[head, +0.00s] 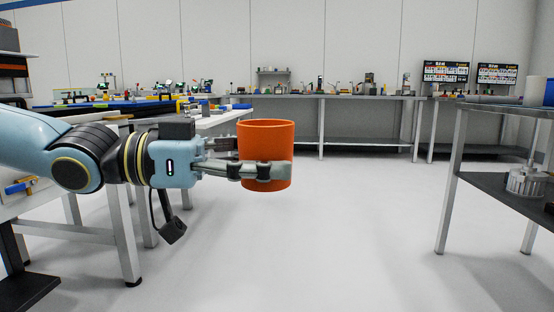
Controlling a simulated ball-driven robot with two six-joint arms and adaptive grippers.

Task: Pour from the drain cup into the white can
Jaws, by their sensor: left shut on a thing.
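My left gripper (278,170) is shut on an orange cup (266,140), which I take to be the drain cup. It holds the cup upright in the air over open floor, with a finger across the cup's near side. A white cylinder (535,90), likely the white can, stands on the right-hand table near the right picture edge, well apart from the cup. My right gripper is not in view.
The right-hand table (490,107) has a dark lower shelf with a metal cylindrical part (526,182). A blue object (549,92) is beside the white cylinder. Work tables with parts stand at the left, and a long bench (340,97) runs along the back. The middle floor is clear.

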